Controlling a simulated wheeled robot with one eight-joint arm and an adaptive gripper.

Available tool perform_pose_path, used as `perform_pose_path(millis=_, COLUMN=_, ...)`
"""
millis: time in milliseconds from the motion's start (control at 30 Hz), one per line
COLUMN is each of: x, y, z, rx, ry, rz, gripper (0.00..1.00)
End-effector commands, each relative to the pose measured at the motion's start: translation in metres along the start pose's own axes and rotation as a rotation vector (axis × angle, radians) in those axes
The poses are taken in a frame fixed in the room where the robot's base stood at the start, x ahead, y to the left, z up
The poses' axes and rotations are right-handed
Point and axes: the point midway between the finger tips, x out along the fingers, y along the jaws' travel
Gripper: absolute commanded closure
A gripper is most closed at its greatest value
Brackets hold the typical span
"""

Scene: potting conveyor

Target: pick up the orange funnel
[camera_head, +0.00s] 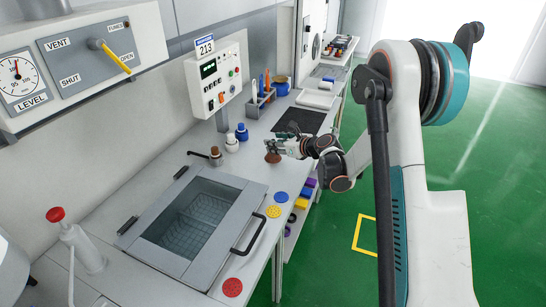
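A small brownish-orange, cone-like thing (273,157) sits on the grey bench top near its right edge. It looks like the orange funnel, but it is too small to be sure. My gripper (277,146) reaches in from the right, with its fingertips directly above or at the top of this thing. The fingers partly cover its upper part. I cannot tell whether they touch it or are closed around it.
A sunken basin with a grey frame (170,267) and black handle is in front. Brown (216,158), white (232,145) and blue (242,133) bottles stand to the left. Coloured discs (273,211) lie along the edge. A black mat (300,121) lies behind.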

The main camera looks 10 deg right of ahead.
Motion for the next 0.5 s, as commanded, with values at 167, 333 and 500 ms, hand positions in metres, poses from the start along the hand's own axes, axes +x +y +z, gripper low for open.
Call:
perform_pose_path(millis=167, x=0.025, y=-0.001, z=-0.001, rx=0.001, ry=-0.001, rz=0.000, gripper=0.61)
perform_pose_path(millis=333, x=0.027, y=-0.001, z=0.001, rx=0.001, ry=-0.001, rz=-0.001, gripper=0.61)
perform_pose_path(millis=500, x=0.026, y=-0.001, z=0.001, rx=0.001, ry=-0.001, rz=-0.001, gripper=0.81)
